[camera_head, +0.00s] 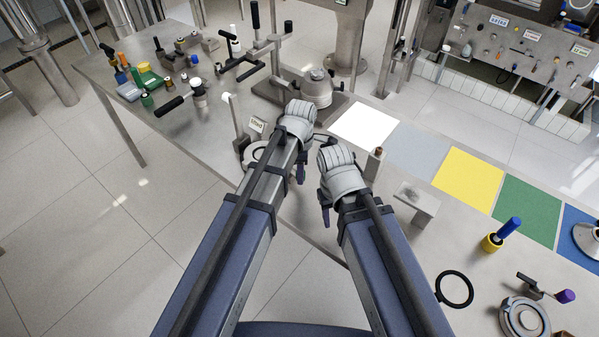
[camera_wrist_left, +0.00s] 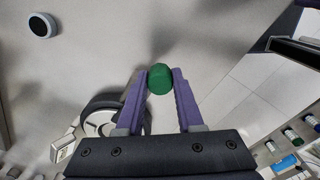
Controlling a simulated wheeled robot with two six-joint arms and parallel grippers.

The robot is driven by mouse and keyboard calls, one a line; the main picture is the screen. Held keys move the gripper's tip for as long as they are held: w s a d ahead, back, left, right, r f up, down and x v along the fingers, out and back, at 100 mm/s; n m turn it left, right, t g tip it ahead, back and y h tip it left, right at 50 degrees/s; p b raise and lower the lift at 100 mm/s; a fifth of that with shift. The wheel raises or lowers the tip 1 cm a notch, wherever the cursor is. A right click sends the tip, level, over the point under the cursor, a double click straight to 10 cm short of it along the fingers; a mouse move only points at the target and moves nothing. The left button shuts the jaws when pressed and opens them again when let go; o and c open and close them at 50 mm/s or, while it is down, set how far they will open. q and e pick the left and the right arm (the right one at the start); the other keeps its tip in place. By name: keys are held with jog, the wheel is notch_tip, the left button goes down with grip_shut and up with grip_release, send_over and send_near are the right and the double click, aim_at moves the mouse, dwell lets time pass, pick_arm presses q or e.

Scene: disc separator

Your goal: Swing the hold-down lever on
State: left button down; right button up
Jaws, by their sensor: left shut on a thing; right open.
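My left gripper (camera_head: 301,172) is shut on a green rounded knob (camera_wrist_left: 160,79), which sits between its purple fingertips in the left wrist view. In the head view my left wrist hides this knob, and I cannot see what it joins to. A round metal bowl with a dark ring (camera_wrist_left: 100,122) lies behind and left of the fingers; part of it shows beside my left arm in the head view (camera_head: 256,152). A small labelled tag (camera_head: 257,124) stands by it. My right gripper (camera_head: 325,208) is open, lower and to the right, apart from the left one.
A domed metal part (camera_head: 317,88) stands behind my wrists. A black-handled lever fixture (camera_head: 198,92) and several small bottles are at the left. Coloured mats, including a yellow one (camera_head: 468,178), run along the right.

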dwell(0.3)
pick_arm(q)
jog(key=c, duration=0.5)
grip_release()
jog(key=shift+c, duration=0.2)
jog(key=shift+r, duration=0.1)
pick_arm(e)
jog(key=shift+r, duration=0.1)
pick_arm(q)
notch_tip(320, 180, up, 8)
jog(key=p, duration=0.8)
pick_arm(e)
notch_tip(320, 180, up, 8)
pick_arm(q)
jog(key=shift+f, duration=0.2)
pick_arm(e)
jog(key=shift+f, duration=0.2)
